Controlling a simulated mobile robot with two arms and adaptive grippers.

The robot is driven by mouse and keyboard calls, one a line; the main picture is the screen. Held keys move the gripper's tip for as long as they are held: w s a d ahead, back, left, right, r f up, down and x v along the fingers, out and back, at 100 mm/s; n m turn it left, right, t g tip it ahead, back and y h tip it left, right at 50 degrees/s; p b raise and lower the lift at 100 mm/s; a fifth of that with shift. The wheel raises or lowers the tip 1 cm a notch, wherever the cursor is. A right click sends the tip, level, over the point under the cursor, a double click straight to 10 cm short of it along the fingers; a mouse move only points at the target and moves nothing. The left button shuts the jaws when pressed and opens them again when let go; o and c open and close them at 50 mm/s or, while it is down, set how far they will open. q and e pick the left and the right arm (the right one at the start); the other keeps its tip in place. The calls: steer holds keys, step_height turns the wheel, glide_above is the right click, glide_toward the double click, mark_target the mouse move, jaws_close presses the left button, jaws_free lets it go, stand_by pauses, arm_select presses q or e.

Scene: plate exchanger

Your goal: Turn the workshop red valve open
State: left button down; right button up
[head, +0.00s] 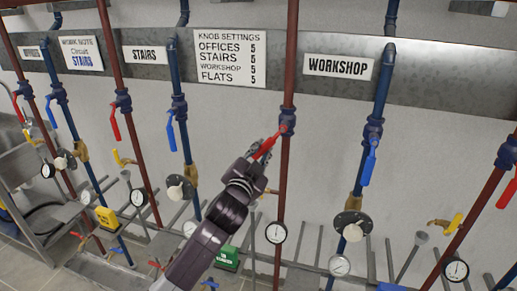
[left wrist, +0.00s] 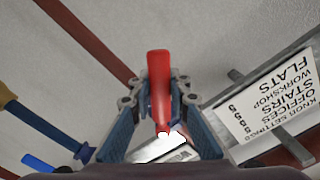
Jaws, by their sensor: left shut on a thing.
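The workshop red valve (head: 287,122) sits on the red pipe (head: 291,60) just left of the WORKSHOP sign (head: 338,67). Its red lever handle (head: 266,147) slants down and to the left from the blue valve body, away from the pipe's line. My left gripper (head: 262,155) is shut on this handle, reaching up from below. In the left wrist view the red handle (left wrist: 159,85) stands between the two fingers of the gripper (left wrist: 163,108). The fingers partly hide the handle's lower part. My right gripper is not in view.
A blue pipe (head: 382,85) with a hanging blue lever (head: 369,165) stands to the right. Another blue-lever valve (head: 171,133) is to the left. Gauges (head: 276,232) and a green box (head: 228,258) are below. The grey wall around the red valve is clear.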

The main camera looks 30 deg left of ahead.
arm_select(q)
steer(key=shift+w+d+f+n, duration=0.2)
steer(key=shift+d+f+n, duration=0.15)
steer(key=shift+d+n, duration=0.75)
steer(key=shift+w+d+f+n, duration=0.3)
steer(key=shift+d+n, duration=0.45)
steer(key=shift+n, duration=0.75)
steer(key=shift+w+d+f+n, duration=0.15)
steer(key=shift+d+f+n, duration=0.2)
steer(key=shift+d+n, duration=0.75)
steer(key=shift+a+n, duration=0.15)
steer(key=shift+n, duration=0.15)
steer(key=c, duration=1.8)
jaws_free()
steer(key=shift+o, duration=0.2)
steer(key=v, duration=1.2)
